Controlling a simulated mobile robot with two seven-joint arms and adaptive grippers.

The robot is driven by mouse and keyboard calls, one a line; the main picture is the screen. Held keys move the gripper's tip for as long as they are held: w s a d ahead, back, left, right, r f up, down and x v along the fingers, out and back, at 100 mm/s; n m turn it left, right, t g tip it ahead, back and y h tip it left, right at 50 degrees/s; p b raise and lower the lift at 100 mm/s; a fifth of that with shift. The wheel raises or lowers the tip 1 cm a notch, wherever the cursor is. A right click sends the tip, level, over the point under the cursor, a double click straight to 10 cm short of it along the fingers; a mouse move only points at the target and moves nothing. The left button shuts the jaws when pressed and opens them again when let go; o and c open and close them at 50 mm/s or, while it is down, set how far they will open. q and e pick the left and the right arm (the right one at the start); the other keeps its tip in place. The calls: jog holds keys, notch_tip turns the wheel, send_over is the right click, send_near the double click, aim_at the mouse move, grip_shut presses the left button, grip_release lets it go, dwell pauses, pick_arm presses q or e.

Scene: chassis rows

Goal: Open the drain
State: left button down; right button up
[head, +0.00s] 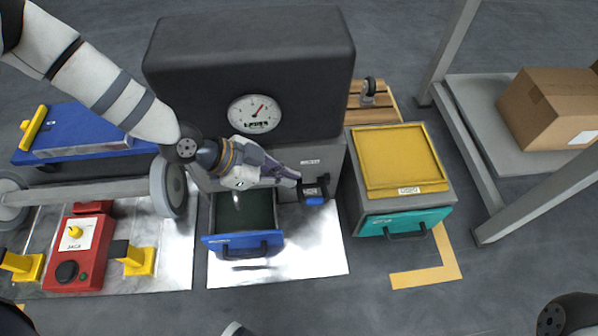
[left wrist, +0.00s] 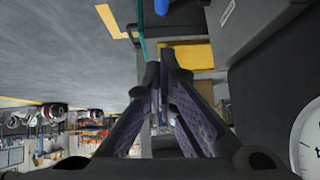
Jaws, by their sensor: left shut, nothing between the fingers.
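The drain looks like a small dark valve (head: 316,188) with a blue end, low on the front of the dark grey machine (head: 250,60), below a small label too small to read. Whether the valve is open or shut I cannot tell. My left gripper (head: 297,181) is shut and empty, its tips just left of the valve; touching or apart is unclear. In the left wrist view the closed fingers (left wrist: 160,80) point up the picture, and a blue piece (left wrist: 161,6) shows at the top edge.
A blue-fronted drawer (head: 243,243) stands open under my left gripper. A grey cabinet with a yellow top (head: 402,160) and teal drawer (head: 405,222) stands close right of the valve. A red jack box (head: 78,254) is at left.

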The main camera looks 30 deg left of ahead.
pick_arm(q)
jog(key=b, duration=0.3)
send_over(312, 205)
notch_tip(312, 205, down, 7)
notch_tip(312, 205, down, 3)
jog(key=shift+w+f+b, duration=0.1)
jog(key=shift+f+b, duration=0.05)
jog(key=shift+b, duration=0.9)
pick_arm(e)
jog(key=shift+g, duration=0.7)
jog(key=s+f, duration=0.2)
jog(key=f, duration=0.1)
jog(key=shift+s+d+f, duration=0.1)
jog(key=shift+d+f, duration=0.1)
jog(key=shift+f, duration=0.1)
jog(key=shift+r, duration=0.1)
